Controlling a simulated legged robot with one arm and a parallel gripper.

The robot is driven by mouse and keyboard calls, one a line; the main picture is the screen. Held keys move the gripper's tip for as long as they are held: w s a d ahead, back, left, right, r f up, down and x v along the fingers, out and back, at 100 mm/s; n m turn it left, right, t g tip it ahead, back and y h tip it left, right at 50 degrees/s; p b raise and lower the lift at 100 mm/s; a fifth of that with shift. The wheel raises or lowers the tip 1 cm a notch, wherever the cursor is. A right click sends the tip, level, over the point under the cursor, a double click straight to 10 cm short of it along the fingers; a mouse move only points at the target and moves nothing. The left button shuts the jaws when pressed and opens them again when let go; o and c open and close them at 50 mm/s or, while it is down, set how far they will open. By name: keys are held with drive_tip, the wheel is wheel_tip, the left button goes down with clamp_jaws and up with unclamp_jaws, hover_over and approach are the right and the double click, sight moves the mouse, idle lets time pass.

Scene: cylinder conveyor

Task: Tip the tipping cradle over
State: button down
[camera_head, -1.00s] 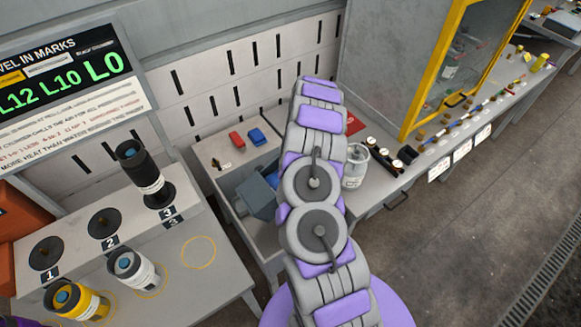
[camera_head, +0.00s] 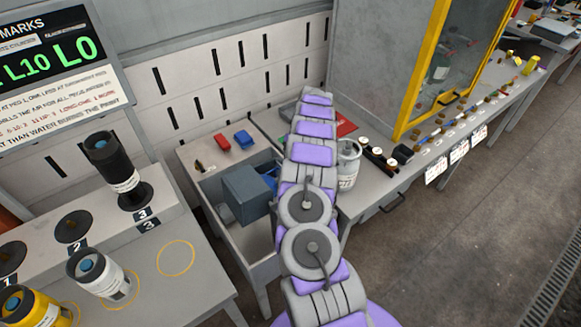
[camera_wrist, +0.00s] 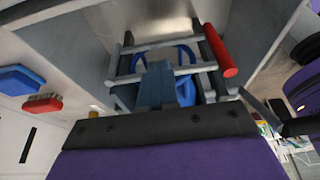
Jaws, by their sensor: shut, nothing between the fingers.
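The tipping cradle (camera_wrist: 155,45) shows in the wrist view as a frame of grey and dark bars in a grey tub. A thick red bar (camera_wrist: 218,50) stands at its right side. A blue ring (camera_wrist: 183,56) shows within the frame. My gripper (camera_wrist: 160,78) is shut and empty, its blue-grey fingers pointing at the frame and covering its middle. Whether they touch it I cannot tell. In the head view my arm hides part of the tub (camera_head: 262,268), and a boxy blue-grey part (camera_head: 245,190) shows over it; I cannot tell what it is.
A black cylinder (camera_head: 118,165) stands on the left bench, with a white cylinder (camera_head: 98,275) and a yellow one (camera_head: 30,307) in front. A pale canister (camera_head: 348,165) stands right of my arm.

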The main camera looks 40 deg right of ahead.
drive_tip(key=f+b, duration=0.1)
drive_tip(key=f, duration=0.1)
drive_tip(key=d+f+b, duration=0.1)
drive_tip(key=f, duration=0.2)
idle(0.3)
drive_tip(key=shift+d+r, duration=0.1)
drive_tip(key=shift+r, duration=0.1)
idle(1.1)
drive_tip(key=p+v, duration=0.5)
drive_tip(key=v, duration=1.2)
